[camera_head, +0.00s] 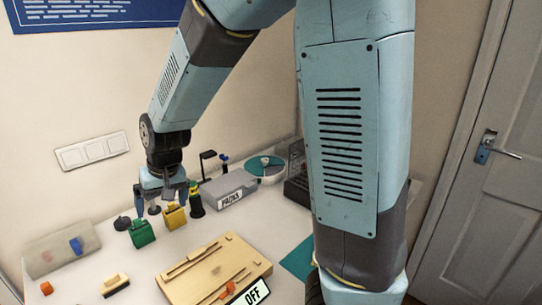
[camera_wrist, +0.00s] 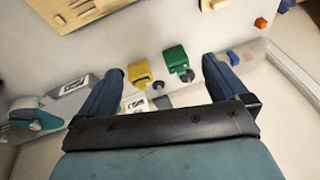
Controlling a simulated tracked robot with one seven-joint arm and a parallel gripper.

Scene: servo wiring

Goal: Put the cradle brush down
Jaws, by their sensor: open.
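A small brush (camera_head: 115,285), tan with a dark strip and apparently the cradle brush, lies on the white table at the front left. In the wrist view the brush (camera_wrist: 213,4) shows at the top edge. My gripper (camera_head: 160,202) is open and empty at the back of the table, well away from the brush. In the wrist view its two blue fingers stand wide apart, with the yellow block (camera_wrist: 138,72) and green block (camera_wrist: 175,58) showing between them. The exact height of my gripper above the table is hard to tell.
A wooden board (camera_head: 232,255) lies at the front middle, an OFF sign (camera_head: 252,294) beside it. A shallow tray (camera_head: 60,250) holds a blue piece at left. A labelled grey box (camera_head: 228,188) and a round teal-and-white holder (camera_head: 265,168) stand at back right.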

